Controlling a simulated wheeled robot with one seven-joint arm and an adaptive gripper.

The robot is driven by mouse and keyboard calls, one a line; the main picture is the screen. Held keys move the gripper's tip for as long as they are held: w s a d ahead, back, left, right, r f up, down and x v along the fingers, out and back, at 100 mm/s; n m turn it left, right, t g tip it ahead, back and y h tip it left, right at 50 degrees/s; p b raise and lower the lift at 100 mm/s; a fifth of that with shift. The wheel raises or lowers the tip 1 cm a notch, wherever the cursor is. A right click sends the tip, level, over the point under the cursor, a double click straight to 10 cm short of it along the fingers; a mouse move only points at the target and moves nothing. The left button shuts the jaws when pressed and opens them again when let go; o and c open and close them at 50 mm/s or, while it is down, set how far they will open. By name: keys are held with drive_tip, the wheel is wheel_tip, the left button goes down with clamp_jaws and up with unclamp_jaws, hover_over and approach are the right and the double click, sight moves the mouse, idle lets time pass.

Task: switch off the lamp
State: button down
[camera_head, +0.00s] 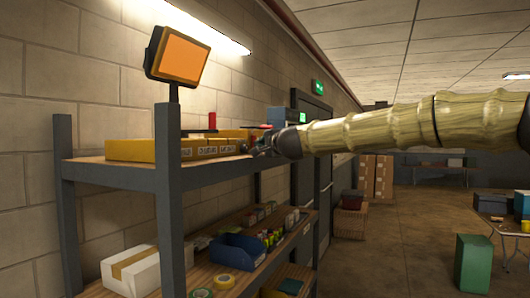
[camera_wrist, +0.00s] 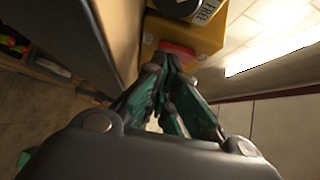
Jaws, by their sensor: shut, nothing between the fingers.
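An orange-faced panel (camera_head: 180,55) stands on a dark post at the near end of the shelf rack; I cannot tell whether it is the lamp. A long strip light (camera_head: 205,27) glows high on the wall, and a bright strip also shows in the wrist view (camera_wrist: 270,52). My gripper (camera_head: 252,142) is at the far end of the top shelf. In the wrist view my gripper (camera_wrist: 165,68) is shut and empty, its tips close to a red part (camera_wrist: 178,50) on a yellow block (camera_wrist: 208,38). Contact is unclear.
Yellow boxes (camera_head: 150,149) line the top shelf, with a small red upright thing (camera_head: 212,119) behind. The lower shelf holds a white carton (camera_head: 135,270) and a blue bin (camera_head: 238,251). A green bin (camera_head: 473,262) stands right; the middle floor is clear.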

drive_tip(key=shift+a+f+b, duration=0.1)
drive_tip(key=shift+f+b, duration=0.2)
drive_tip(key=shift+b, duration=0.95)
drive_tip(key=shift+r+p, duration=0.3)
drive_tip(key=shift+p, duration=0.1)
drive_tip(key=shift+f, duration=0.1)
drive_tip(key=shift+s+d+f, duration=0.1)
drive_tip(key=shift+d, duration=0.2)
drive_tip(key=d+f+b+v, duration=0.1)
drive_tip(key=b+v, duration=0.4)
drive_tip(key=v, duration=0.7)
drive_tip(key=shift+d+f+b, duration=0.3)
drive_tip(key=shift+d, duration=0.35)
drive_tip(key=shift+d, duration=0.15)
